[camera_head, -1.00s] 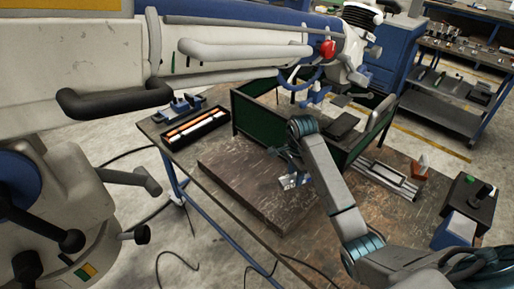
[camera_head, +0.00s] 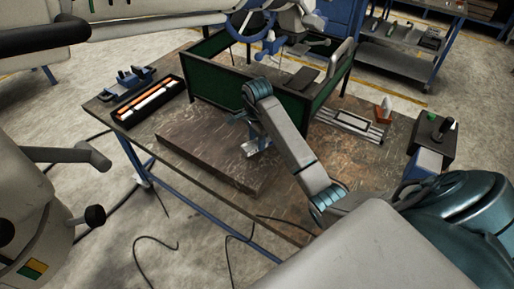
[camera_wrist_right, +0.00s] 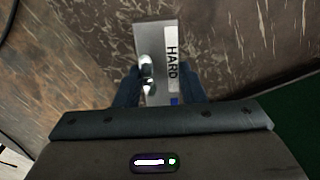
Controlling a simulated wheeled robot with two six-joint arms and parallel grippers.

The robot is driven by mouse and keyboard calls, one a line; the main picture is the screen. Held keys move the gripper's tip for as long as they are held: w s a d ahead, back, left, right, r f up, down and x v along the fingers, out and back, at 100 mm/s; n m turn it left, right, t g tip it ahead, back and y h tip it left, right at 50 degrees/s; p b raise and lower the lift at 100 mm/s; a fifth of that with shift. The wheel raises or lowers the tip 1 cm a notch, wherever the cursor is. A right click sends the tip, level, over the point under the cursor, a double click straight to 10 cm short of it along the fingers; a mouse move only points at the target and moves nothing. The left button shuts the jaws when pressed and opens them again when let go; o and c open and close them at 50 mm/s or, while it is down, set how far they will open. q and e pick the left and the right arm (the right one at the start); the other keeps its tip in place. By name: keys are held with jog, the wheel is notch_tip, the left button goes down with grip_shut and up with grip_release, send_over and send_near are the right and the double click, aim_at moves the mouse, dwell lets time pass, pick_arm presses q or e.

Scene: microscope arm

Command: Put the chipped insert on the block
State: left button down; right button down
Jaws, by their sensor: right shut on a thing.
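My right gripper (camera_wrist_right: 160,88) is shut on a small silver metal piece (camera_wrist_right: 150,45) with a white label reading "HARD", a blue mark and shiny rounded parts. The head view shows this gripper (camera_head: 255,145) low over the right part of a thick brown slab (camera_head: 205,145) on the workbench. The metal piece shows there as a small bright patch (camera_head: 257,151). I cannot tell whether it touches the slab. I cannot make out a chipped insert for certain. My left gripper is not in view.
A black tray with orange and white sticks (camera_head: 150,100) lies at the bench's left. Dark green panels (camera_head: 215,94) stand behind the slab. Metal rails (camera_head: 350,124) and a control box with a green button (camera_head: 432,137) are at right. A large pale machine (camera_head: 45,205) stands at left.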

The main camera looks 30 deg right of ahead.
jog(key=shift+f, duration=1.15)
jog(key=shift+w+f, duration=0.1)
jog(key=shift+f, duration=0.1)
jog(key=c, duration=0.9)
grip_release()
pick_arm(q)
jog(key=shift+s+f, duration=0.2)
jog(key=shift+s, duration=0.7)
